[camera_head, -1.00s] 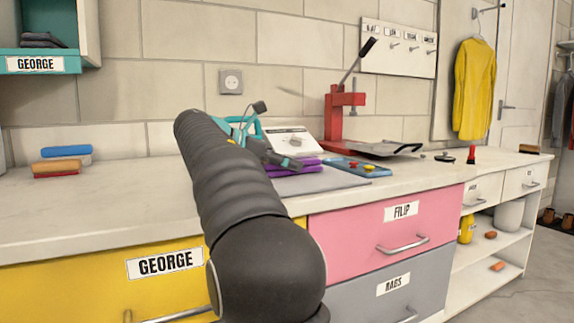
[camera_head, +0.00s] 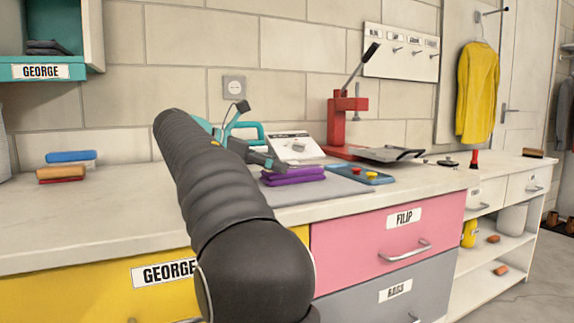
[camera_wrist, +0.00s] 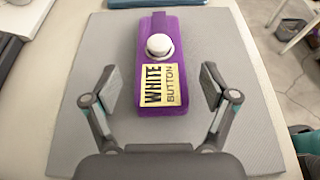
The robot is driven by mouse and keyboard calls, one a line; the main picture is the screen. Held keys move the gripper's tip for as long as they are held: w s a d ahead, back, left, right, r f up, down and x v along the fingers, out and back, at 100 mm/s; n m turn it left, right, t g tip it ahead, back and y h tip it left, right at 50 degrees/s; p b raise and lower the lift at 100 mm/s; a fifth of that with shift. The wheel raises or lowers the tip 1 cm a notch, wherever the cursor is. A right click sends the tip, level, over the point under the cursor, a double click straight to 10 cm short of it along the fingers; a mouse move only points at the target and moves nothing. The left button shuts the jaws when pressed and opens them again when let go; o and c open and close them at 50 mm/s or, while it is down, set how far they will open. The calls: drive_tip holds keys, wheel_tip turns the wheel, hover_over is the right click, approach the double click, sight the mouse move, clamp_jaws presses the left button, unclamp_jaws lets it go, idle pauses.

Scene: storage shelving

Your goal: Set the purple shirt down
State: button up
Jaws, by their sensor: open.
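The purple shirt (camera_head: 293,176) is a flat, folded bundle lying on a grey mat (camera_head: 270,194) on the counter. In the wrist view the shirt (camera_wrist: 183,34) carries a white button and a yellow label reading "WHITE BUTTON". My gripper (camera_wrist: 160,84) is open, with one finger on each side of the shirt's near end and clear gaps to both. In the head view my gripper (camera_head: 268,163) is just left of and above the shirt, partly hidden by my arm.
A white device (camera_head: 297,147) and a red press (camera_head: 341,125) stand behind. Brushes (camera_head: 62,173) lie at the left. The counter's front left is clear.

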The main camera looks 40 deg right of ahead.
drive_tip(key=p+v, duration=0.1)
drive_tip(key=v, duration=0.6)
drive_tip(key=shift+a+r+p, duration=0.1)
drive_tip(key=shift+p, duration=0.3)
